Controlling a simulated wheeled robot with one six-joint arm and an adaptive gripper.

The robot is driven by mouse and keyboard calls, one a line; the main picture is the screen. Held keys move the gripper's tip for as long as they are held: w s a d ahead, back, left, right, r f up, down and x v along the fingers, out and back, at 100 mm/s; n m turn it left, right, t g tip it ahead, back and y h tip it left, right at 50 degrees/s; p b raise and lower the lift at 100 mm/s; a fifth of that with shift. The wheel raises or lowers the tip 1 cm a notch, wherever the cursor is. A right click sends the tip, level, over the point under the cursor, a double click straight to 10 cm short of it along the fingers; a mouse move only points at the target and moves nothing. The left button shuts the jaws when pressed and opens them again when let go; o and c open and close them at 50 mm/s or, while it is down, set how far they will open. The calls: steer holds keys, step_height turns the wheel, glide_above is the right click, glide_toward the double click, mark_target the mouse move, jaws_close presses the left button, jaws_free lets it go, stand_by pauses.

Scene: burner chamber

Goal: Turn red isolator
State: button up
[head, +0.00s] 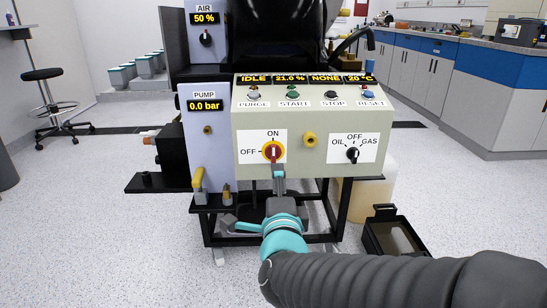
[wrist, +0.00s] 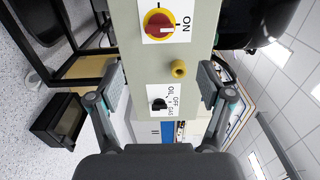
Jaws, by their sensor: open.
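The red isolator (head: 272,152) is a red knob on a yellow disc, on a white plate marked OFF at left and ON at top. It also shows at the top of the wrist view (wrist: 158,23), turned sideways; I cannot tell for sure which mark it points to. My gripper (wrist: 163,88) is open and empty, its fingers wide apart on either side of the panel. In the head view my gripper (head: 278,178) is just below the isolator, apart from it as far as I can see; part of it is hidden by my wrist.
The cream panel (head: 306,110) also carries a yellow knob (head: 310,139), a black OIL/OFF/GAS selector (head: 353,154) and several buttons. A yellow-handled lever (head: 198,179) is at left. A black open tray (head: 393,236) lies on the floor at right.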

mark_target(274, 156)
steer(key=w+p, duration=0.1)
steer(key=w, duration=1.2)
steer(key=shift+w, duration=0.3)
steer(key=c, duration=1.2)
